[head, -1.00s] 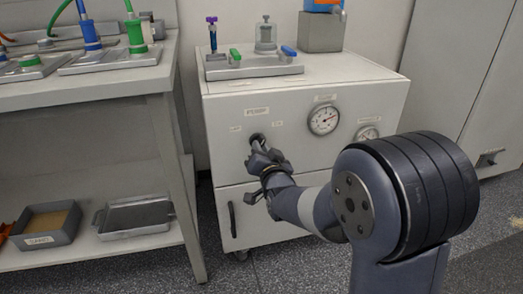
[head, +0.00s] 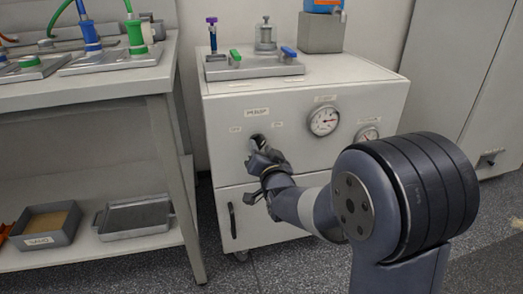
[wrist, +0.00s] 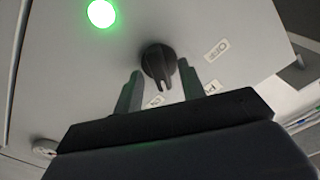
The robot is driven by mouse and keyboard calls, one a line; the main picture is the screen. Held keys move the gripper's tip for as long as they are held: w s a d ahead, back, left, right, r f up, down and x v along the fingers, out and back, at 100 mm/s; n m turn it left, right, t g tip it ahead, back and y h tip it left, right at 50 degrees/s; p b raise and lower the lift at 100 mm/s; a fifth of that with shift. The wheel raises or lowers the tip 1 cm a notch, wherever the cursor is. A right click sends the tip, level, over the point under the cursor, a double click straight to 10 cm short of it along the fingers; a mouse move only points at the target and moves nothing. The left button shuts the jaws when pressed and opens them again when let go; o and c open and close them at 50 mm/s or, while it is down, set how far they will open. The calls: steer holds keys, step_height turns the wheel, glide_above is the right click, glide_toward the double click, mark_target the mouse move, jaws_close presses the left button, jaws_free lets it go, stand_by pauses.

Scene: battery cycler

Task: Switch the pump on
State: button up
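The pump switch is a dark round knob with a raised pointer ridge on the front of the pale cabinet. It shows in the wrist view (wrist: 158,62), its ridge pointing down in that picture. In the head view the knob (head: 257,139) sits below the PUMP label (head: 257,112) and is partly covered by my gripper (head: 262,156). In the wrist view the two fingers of my gripper (wrist: 160,75) are spread, one on each side of the knob, with visible gaps. A round green lamp (wrist: 101,13) glows near the knob.
Two gauges, a larger one (head: 323,121) and a smaller one (head: 367,134), are right of the knob. A valve block (head: 250,68) stands on the cabinet. A bench (head: 110,88) with trays on its lower shelf stands at the left. A door handle (head: 232,220) is below the knob.

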steer(key=p+v, duration=0.2)
steer(key=v, duration=0.8)
steer(key=shift+s, duration=0.4)
steer(key=shift+d, duration=0.1)
steer(key=b+x, duration=0.2)
steer(key=x, duration=0.8)
steer(key=shift+w, duration=0.4)
steer(key=shift+s, duration=0.15)
